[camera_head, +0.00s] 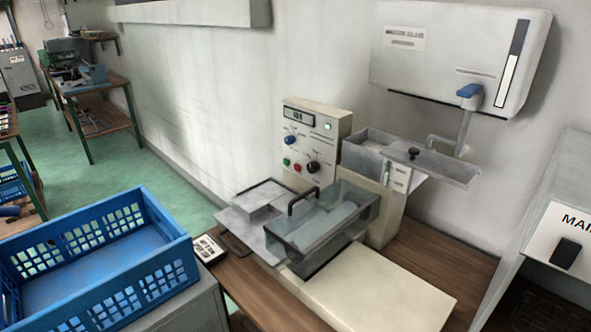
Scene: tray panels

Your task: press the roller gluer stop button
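The machine that appears to be the roller gluer (350,285) stands on a brown wooden table against the wall. Its upright cream control panel (312,140) faces left. The panel has a small red button (297,168), probably the stop button, with a green button (286,161) to its left. A black knob (313,167) sits to the right of the red button, and a blue knob (291,140) is above. A green light (327,126) shows beside a small display (299,115). Nothing covers the red button. Neither of my grippers is in view.
A clear cover with a black handle (303,198) stands in front of the panel. An empty blue crate (100,260) is at the lower left. A metal tray (410,155) and a white wall box (460,50) are at the right. Green floor is open at the left.

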